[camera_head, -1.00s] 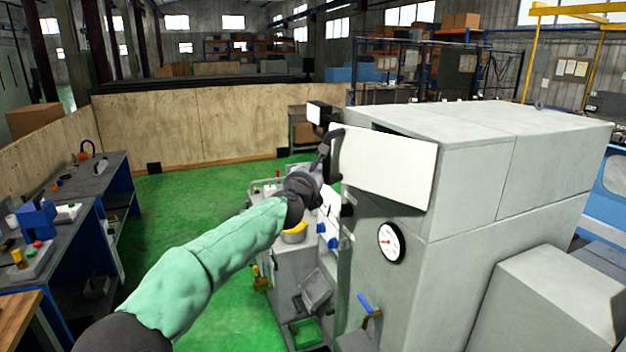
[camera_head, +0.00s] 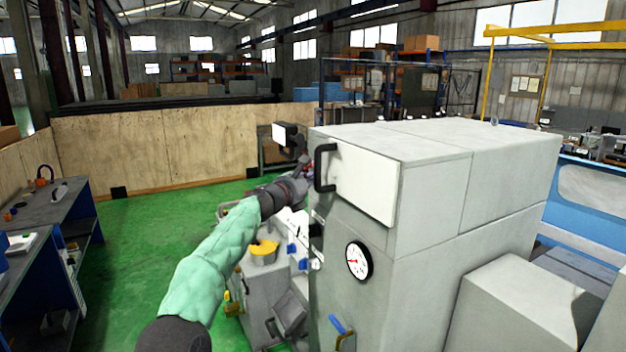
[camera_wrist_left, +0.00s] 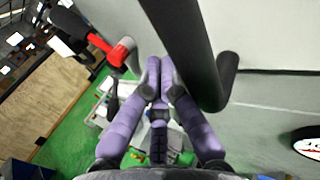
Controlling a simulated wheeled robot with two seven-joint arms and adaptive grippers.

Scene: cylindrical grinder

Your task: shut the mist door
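The mist door (camera_head: 357,182) is a white panel on the upper front of the grey grinder housing. It lies close against the housing, with no clear gap along its top edge. Its black bar handle (camera_head: 320,168) is at its left end. The handle looms large in the left wrist view (camera_wrist_left: 195,50), with the pale door (camera_wrist_left: 275,35) behind it. My left gripper (camera_head: 304,165) is just left of the handle. In the left wrist view its purple fingers (camera_wrist_left: 158,68) meet at the tips, with nothing between them, beside the handle. Contact cannot be told. My right gripper is out of view.
A dial gauge (camera_head: 359,261) and a blue-handled lever (camera_head: 339,324) are below the door. A small screen (camera_head: 285,134) stands left of the handle. A red part (camera_wrist_left: 108,50) is near my fingers in the wrist view. Green floor (camera_head: 150,230) is clear to the left.

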